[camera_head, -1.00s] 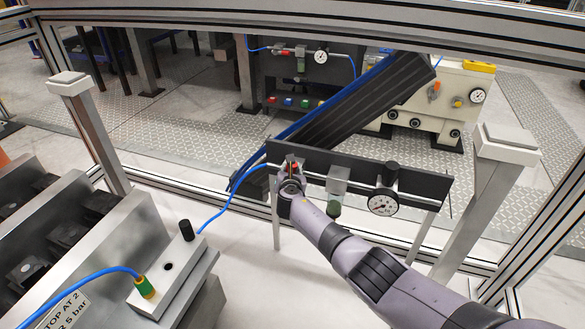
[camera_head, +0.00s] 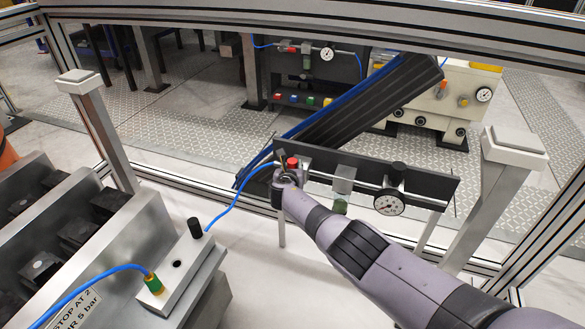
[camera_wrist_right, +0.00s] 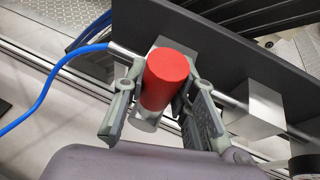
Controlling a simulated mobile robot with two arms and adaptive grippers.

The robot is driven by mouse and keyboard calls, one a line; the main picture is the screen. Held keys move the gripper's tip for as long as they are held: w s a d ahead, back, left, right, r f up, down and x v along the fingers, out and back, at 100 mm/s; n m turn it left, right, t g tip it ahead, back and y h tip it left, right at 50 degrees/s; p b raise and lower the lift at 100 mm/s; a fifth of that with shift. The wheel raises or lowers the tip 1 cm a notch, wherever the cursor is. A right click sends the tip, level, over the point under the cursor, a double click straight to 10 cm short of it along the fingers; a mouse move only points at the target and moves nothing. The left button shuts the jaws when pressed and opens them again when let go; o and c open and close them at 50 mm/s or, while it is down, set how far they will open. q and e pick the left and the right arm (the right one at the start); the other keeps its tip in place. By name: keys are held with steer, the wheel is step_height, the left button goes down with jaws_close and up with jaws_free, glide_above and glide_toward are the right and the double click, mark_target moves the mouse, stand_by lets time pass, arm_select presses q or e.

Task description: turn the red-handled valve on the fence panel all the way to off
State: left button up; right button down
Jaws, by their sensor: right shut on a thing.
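The red valve handle (camera_head: 293,162) is at the left end of the dark fence panel (camera_head: 428,184). In the right wrist view the red cylinder (camera_wrist_right: 166,80) stands between the two grey fingers of my right gripper (camera_wrist_right: 163,108). My right gripper (camera_head: 288,172) is shut on the valve, with one finger on each side of it. The fingertips and the valve's lower body are partly hidden in the head view. My left gripper is not in view.
A blue hose (camera_head: 231,197) runs from the valve's left side to a metal block (camera_head: 178,265). A pressure gauge (camera_head: 389,202) and a filter with a green bowl (camera_head: 340,206) sit right of the valve. Fence posts (camera_head: 105,135) stand on both sides.

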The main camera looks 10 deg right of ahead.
steer(key=shift+s+d+f, duration=0.1)
steer(key=shift+f, duration=0.2)
steer(key=c, duration=1.7)
jaws_free()
steer(key=o, duration=0.4)
steer(key=shift+r, duration=0.15)
steer(key=shift+a, duration=0.25)
steer(key=shift+s+a+r, duration=0.15)
steer(key=shift+s+a, duration=0.2)
steer(key=shift+a, duration=0.1)
steer(key=shift+d+v, duration=0.15)
steer(key=shift+v, duration=1.65)
steer(key=shift+d+v, duration=0.15)
steer(key=shift+v, duration=1.6)
steer(key=shift+d+v, duration=0.15)
steer(key=shift+v, duration=1.65)
